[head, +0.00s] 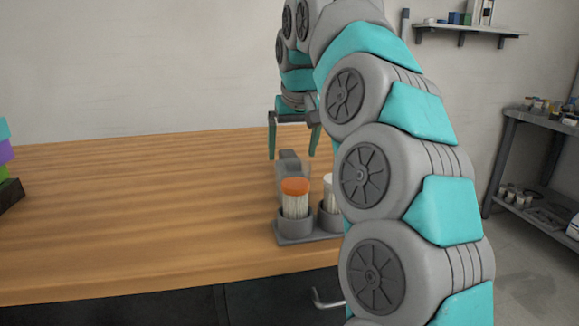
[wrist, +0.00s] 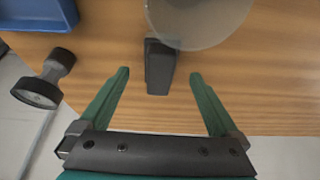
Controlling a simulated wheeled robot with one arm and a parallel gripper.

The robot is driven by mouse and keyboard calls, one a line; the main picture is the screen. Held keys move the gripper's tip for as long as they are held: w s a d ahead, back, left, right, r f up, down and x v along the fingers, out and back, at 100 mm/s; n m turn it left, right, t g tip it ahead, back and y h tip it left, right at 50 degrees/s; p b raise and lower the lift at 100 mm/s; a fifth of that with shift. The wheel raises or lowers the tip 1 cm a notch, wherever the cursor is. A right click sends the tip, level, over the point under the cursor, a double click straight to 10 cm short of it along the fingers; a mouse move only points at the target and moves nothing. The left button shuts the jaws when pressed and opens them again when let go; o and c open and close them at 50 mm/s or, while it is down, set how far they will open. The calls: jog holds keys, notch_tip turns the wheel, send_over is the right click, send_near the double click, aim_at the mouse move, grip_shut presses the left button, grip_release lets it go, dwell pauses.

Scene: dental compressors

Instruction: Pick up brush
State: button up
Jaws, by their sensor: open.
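I cannot identify a brush with certainty in either view. My gripper (head: 293,156) is open above the wooden table in the head view, its green fingers pointing down. In the wrist view my gripper (wrist: 160,75) shows its two fingers spread with nothing held. A dark grey block-like thing (wrist: 158,72) lies between and a little beyond the fingertips, apart from both fingers. A grey thing (head: 289,168) stands below the gripper in the head view; it may be the same one, and its lower part is partly hidden.
An orange-capped jar (head: 295,200) and a white-topped jar (head: 329,190) stand in a grey holder (head: 293,240) near the table's front edge. The wrist view shows a translucent round thing (wrist: 205,20), a blue tray (wrist: 40,14) and a dark dumbbell-shaped thing (wrist: 48,80). The table's left is mostly clear.

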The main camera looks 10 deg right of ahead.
jog(key=shift+s+x, duration=0.2)
jog(key=shift+x, duration=2.1)
